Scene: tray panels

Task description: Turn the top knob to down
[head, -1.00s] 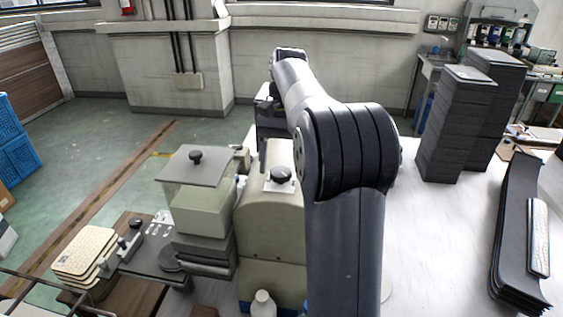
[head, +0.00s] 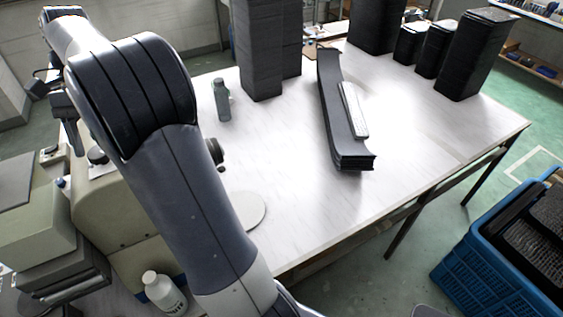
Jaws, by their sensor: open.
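A beige machine (head: 115,215) stands at the left, partly hidden behind my arm. A black knob (head: 97,156) sits on its top. Another dark round knob (head: 217,153) shows at the right edge of my arm, beside the machine. I cannot tell which one is the top knob or which way either points. My gripper (head: 72,132) is at the upper left, just above and left of the black knob, and looks apart from it. It is small and dark; it is open, with nothing visible in it.
The white table (head: 290,205) is mostly clear at its front. A grey bottle (head: 222,100), tall dark stacks (head: 258,50) and a white bottle (head: 163,291) stand around. A blue crate (head: 480,275) is at the lower right.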

